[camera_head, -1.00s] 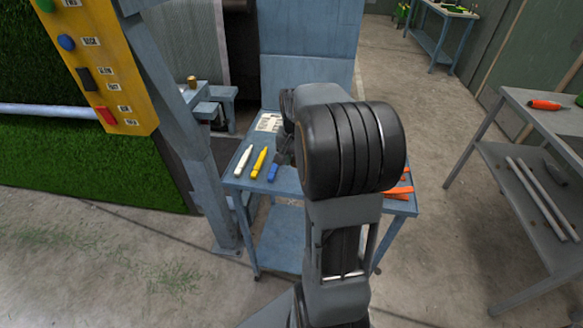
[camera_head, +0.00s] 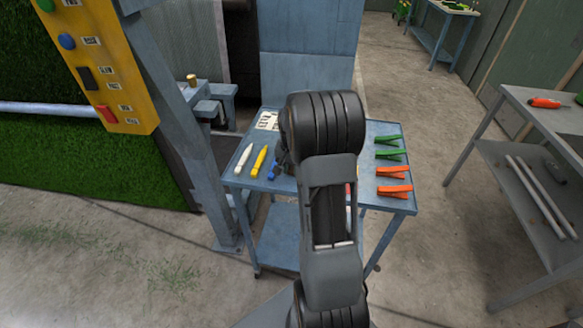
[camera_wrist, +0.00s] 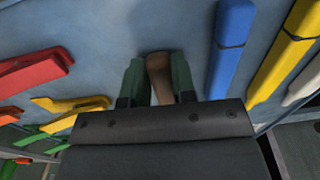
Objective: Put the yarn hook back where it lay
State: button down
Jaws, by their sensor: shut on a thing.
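My gripper (camera_wrist: 157,84) shows in the wrist view with its two dark green fingers closed on a brown, wood-coloured handle, the visible part of the yarn hook (camera_wrist: 158,66). The rest of the hook is hidden behind the gripper. The hook is over the blue-grey trolley top (camera_wrist: 110,65); I cannot tell whether it touches it. The trolley (camera_head: 376,128) also shows in the head view, where my arm hides the gripper and hook. A blue marker (camera_wrist: 230,48) lies a little right of the gripper in the wrist view.
A yellow marker (camera_head: 259,160) and a white marker (camera_head: 243,159) lie at the trolley's left. Green clips (camera_head: 390,154) and orange clips (camera_head: 394,190) lie at its right. A labelled card (camera_head: 268,121) lies at the back left. A grey bench (camera_head: 520,105) stands to the right.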

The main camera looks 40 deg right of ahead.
jog(key=shift+f, duration=0.15)
jog(key=c, duration=0.9)
grip_release()
jog(key=shift+c, duration=0.2)
notch_tip(320, 180, up, 12)
jog(key=f, duration=0.1)
jog(key=s+a+n+t, duration=0.1)
jog(key=s+a+n, duration=0.4)
jog(key=a, duration=0.5)
jog(key=s+a+r+n+t, duration=0.1)
jog(key=s+a+n, duration=0.3)
jog(key=s+a, duration=0.6)
jog(key=shift+a+r+n+t, duration=0.3)
jog(key=shift+n+t, duration=0.1)
jog(key=shift+t, duration=0.4)
